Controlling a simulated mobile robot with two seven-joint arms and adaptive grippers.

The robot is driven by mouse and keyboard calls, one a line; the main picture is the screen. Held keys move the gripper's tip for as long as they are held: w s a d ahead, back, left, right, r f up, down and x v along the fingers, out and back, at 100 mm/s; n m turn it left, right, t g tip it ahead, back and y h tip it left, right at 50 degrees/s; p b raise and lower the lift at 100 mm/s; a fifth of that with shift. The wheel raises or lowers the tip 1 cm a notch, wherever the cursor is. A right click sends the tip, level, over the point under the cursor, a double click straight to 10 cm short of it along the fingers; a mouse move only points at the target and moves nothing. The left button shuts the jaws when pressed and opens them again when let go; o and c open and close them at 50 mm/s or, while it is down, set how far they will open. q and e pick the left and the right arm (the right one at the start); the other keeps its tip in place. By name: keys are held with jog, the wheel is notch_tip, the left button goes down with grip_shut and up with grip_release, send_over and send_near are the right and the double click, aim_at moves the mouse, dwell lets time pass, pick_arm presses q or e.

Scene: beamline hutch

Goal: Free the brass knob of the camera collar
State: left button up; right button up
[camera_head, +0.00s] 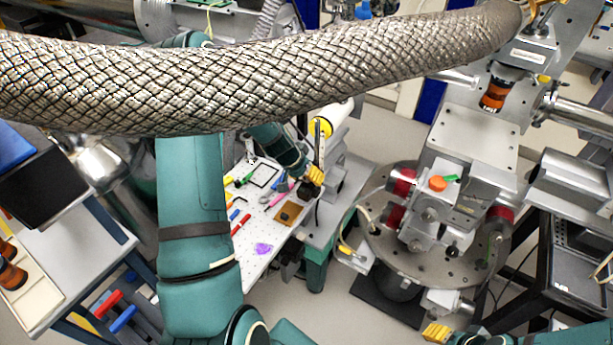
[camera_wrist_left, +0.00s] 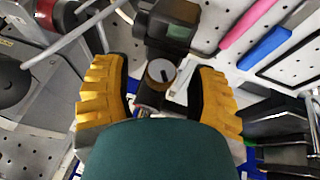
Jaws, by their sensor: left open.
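In the left wrist view, a small round brass knob (camera_wrist_left: 160,72) with a dark slot-like mark on its face sits just below a black camera body (camera_wrist_left: 172,25). My left gripper (camera_wrist_left: 160,95) is open. Its yellow ribbed fingers stand on either side of the knob, with gaps between. The knob's lower side and the collar are partly hidden by my teal gripper body. In the head view my left gripper (camera_head: 314,178) is by a dark upright post (camera_head: 318,145); I cannot make out the knob there.
A thick braided metal hose (camera_head: 250,80) crosses the head view above my left arm. A perforated bench (camera_head: 262,262) holds several coloured tools. A round stage (camera_head: 385,245) with red-capped parts stands to the right.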

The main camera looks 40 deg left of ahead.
pick_arm(q)
grip_shut()
jog(key=h+b, duration=0.1)
jog(key=b, duration=0.3)
jog(key=h+b, duration=0.2)
jog(key=b, duration=0.2)
jog(key=shift+s+a+f+n, duration=0.1)
jog(key=shift+a+f+n, duration=0.05)
jog(key=shift+f+n, duration=0.25)
jog(key=shift+r+t+h+b, duration=0.15)
jog(key=shift+t+h+b, duration=0.15)
jog(key=shift+h, duration=0.1)
jog(key=shift+r, duration=0.1)
